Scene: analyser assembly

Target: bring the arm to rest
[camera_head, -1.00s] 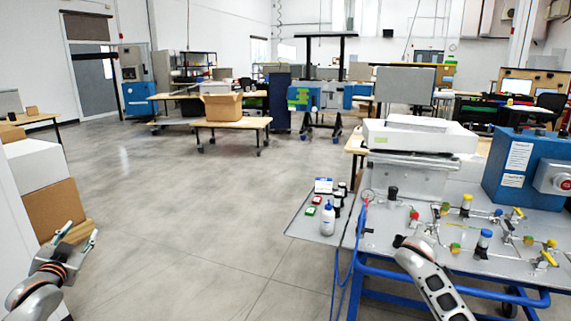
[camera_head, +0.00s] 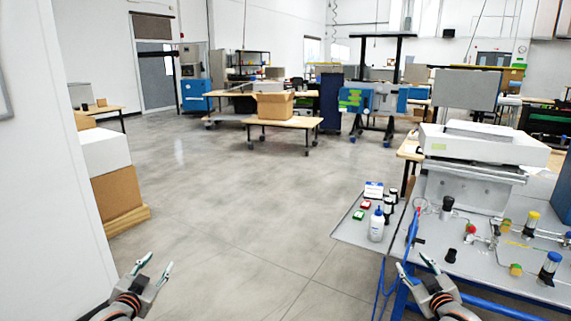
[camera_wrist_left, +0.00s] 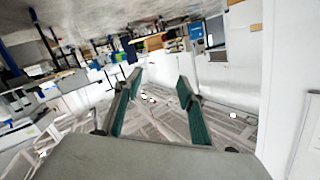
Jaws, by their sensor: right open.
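My left gripper (camera_head: 156,267) is at the lower left of the head view, over bare floor. Its two fingers are apart with nothing between them, and the left wrist view shows the same open, empty gripper (camera_wrist_left: 159,86). My right gripper (camera_head: 414,267) is at the lower right of the head view, fingers spread and empty. In the picture it overlaps the front left corner of the metal-topped blue workbench (camera_head: 460,265). I cannot tell how far it is from that bench. No object is held.
A grey side shelf (camera_head: 350,232) holds a white bottle (camera_head: 377,226) and small items. An instrument (camera_head: 470,165) stands on the bench. A white wall (camera_head: 50,200) and stacked boxes (camera_head: 118,195) are at the left. The middle floor (camera_head: 240,215) is clear.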

